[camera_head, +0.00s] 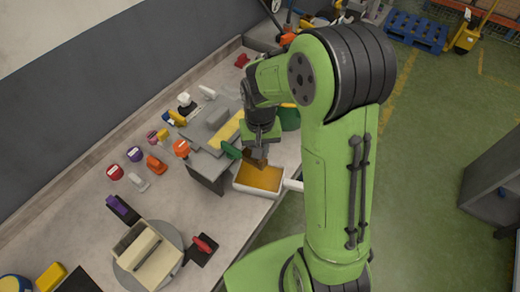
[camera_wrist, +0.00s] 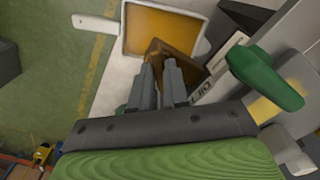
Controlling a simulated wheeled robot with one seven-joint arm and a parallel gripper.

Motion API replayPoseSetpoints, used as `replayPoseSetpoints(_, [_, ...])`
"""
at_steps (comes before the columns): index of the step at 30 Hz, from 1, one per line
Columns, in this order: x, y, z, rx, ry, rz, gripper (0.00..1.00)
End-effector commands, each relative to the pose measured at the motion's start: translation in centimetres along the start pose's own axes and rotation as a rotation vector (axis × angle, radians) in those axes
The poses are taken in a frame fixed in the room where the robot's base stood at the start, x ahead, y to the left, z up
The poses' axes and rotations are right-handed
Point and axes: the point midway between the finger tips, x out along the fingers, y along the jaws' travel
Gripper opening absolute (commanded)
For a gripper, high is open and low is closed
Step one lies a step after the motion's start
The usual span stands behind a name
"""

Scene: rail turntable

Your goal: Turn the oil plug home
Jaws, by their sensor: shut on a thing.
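My gripper (camera_wrist: 162,82) is shut on a brown, angular piece (camera_wrist: 155,50), which looks like the oil plug. Its far end and any thread or seat are hidden from me. In the head view my gripper (camera_head: 258,148) points down over the near edge of the bench, and the brown piece (camera_head: 256,163) shows just below it. A white tray (camera_head: 240,187) with amber oil in it lies right below; its rim also shows in the wrist view (camera_wrist: 122,32). A white block with "Oil" lettering (camera_wrist: 212,82) is beside the fingers.
A green handle (camera_wrist: 264,78) stands close to the right of my gripper. The tray's white handle (camera_head: 293,185) sticks out past the bench edge. Several coloured knobs and tools lie farther left, near a round turntable (camera_head: 125,268).

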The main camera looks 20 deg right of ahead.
Motion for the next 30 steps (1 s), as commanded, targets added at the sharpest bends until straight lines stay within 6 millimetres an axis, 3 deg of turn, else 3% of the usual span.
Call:
replayPoseSetpoints(18, [-0.01,-0.01,-0.11,0.533,0.005,-0.002,0.0])
replayPoseSetpoints(30, [-0.04,-0.01,-0.09,0.695,0.003,-0.002,0.0])
